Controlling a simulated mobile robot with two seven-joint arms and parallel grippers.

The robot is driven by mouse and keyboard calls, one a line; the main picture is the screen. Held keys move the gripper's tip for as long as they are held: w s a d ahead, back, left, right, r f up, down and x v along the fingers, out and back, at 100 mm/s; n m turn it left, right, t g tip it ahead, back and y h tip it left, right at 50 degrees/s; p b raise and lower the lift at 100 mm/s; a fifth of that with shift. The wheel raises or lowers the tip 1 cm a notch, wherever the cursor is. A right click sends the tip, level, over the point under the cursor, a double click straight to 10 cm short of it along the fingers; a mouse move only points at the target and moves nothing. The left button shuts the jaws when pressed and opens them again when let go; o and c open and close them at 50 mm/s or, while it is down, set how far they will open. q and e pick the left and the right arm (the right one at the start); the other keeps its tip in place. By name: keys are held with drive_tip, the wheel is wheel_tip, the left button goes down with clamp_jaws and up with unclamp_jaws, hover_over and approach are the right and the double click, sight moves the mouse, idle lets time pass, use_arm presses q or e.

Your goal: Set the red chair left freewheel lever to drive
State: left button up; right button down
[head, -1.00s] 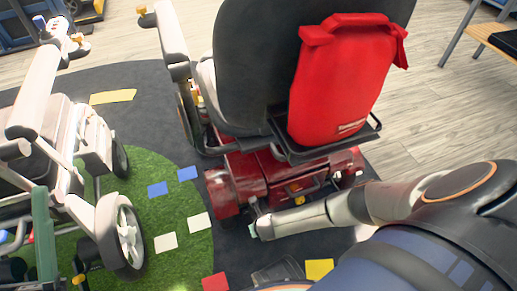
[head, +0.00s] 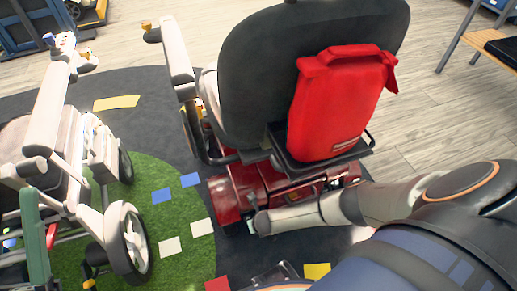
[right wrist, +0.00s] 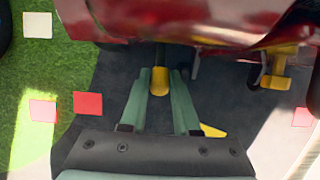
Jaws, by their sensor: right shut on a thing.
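The red chair (head: 235,190) stands in the middle of the head view, its rear towards me, with a dark backrest (head: 250,60). Its yellow left freewheel lever (right wrist: 160,82) hangs below the red rear body in the right wrist view. My right gripper (right wrist: 163,92) has its green fingers on either side of this lever and is shut on it. In the head view, the fingertips (head: 252,226) are at the chair's lower left rear. The lever itself is hard to make out there.
A second yellow lever (right wrist: 277,75) hangs to the right under the chair. A red bag (head: 340,105) hangs behind the backrest. A pale wheelchair (head: 45,110) stands at left on green turf. Coloured squares lie flat on the floor.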

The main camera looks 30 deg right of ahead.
drive_tip(key=shift+w+d+r, duration=0.3)
drive_tip(key=shift+w+r, duration=0.25)
drive_tip(key=shift+w, duration=0.3)
drive_tip(key=shift+w+d+r+g, duration=0.15)
drive_tip(key=shift+w+r+g, duration=0.15)
drive_tip(key=shift+g, duration=0.2)
drive_tip(key=shift+w, duration=0.15)
drive_tip(key=c, duration=1)
unclamp_jaws()
drive_tip(key=shift+f, duration=0.1)
drive_tip(key=o, duration=0.4)
drive_tip(key=shift+c, duration=0.2)
drive_tip(key=shift+s, duration=0.2)
drive_tip(key=shift+a+p, duration=0.2)
drive_tip(key=shift+p, duration=0.1)
